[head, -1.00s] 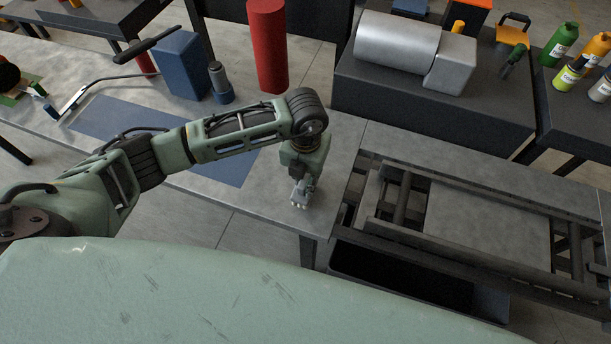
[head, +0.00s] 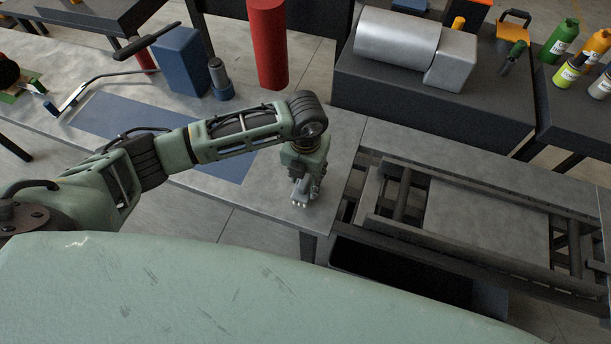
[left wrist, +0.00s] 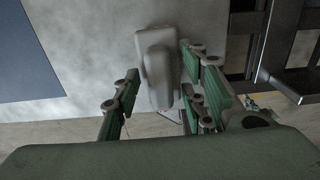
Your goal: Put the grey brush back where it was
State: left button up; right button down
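The grey brush (head: 301,194) is at the right end of the grey workbench (head: 338,150), near its front edge, just below my left gripper (head: 305,182). In the left wrist view the brush (left wrist: 157,72) lies between the spread green fingers of my left gripper (left wrist: 160,92). A clear gap shows between the brush and the left finger; the right fingers are close beside it, and I cannot tell whether they touch. The brush appears to rest on the bench, partly hidden by the gripper in the head view. My right gripper is not in view.
A blue mat (head: 120,118) lies on the bench to the left. A red cylinder (head: 267,45), a blue block (head: 181,62) and a bent metal tool (head: 95,85) stand or lie behind. A dark conveyor frame (head: 400,200) adjoins on the right.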

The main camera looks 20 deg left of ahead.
aim_at(306, 178)
pick_arm(q)
jog(key=shift+r, duration=0.25)
jog(key=shift+w+r, duration=0.1)
jog(key=shift+r, duration=0.2)
notch_tip(306, 178, up, 11)
jog(key=b, duration=0.3)
jog(key=shift+r, duration=0.15)
jog(key=shift+d, duration=0.1)
